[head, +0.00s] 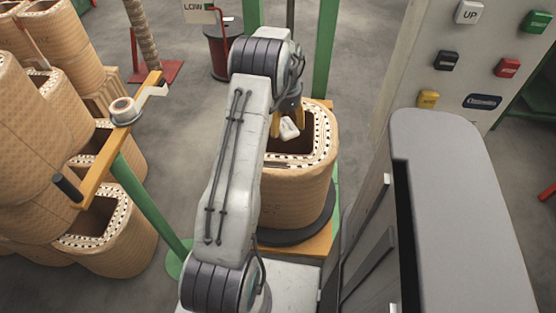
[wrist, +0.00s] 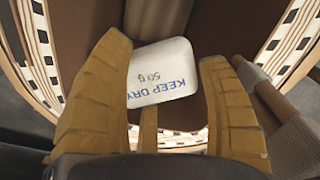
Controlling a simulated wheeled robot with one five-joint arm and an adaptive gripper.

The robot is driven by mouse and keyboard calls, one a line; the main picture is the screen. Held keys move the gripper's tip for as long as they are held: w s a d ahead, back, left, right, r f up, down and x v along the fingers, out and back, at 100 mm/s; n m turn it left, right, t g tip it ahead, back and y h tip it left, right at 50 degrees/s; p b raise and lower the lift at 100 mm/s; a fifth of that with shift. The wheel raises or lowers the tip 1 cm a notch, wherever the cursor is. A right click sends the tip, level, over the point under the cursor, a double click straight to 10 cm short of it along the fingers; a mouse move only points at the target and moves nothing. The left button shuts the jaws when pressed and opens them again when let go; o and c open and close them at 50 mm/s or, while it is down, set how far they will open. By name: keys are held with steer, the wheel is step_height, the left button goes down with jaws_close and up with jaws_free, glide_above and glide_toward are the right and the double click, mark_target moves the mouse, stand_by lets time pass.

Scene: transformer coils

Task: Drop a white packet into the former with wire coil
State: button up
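A white packet (wrist: 160,72) with blue "KEEP DRY" print and "50 g" sits between the yellow fingers of my gripper (wrist: 168,75) in the wrist view. The fingers lie close against its sides, and it appears gripped. In the head view the packet (head: 289,128) shows small and white at my gripper (head: 288,122), over the opening of a tan, quilted former (head: 297,195). A black-and-white dashed band rings the former's top. In the wrist view the former's rim (wrist: 292,38) surrounds the packet. My arm hides the former's left part, and its bottom is not clear.
The former stands on a dark round base (head: 300,232) over an orange platform. Several similar formers (head: 105,245) are stacked at the left. A green post with an orange bar (head: 118,128) stands between. A grey control panel (head: 465,85) with coloured buttons is at the right.

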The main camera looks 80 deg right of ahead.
steer(key=o, duration=0.5)
steer(key=shift+r, duration=0.1)
step_height(320, 180, up, 12)
stand_by(0.5)
stand_by(0.9)
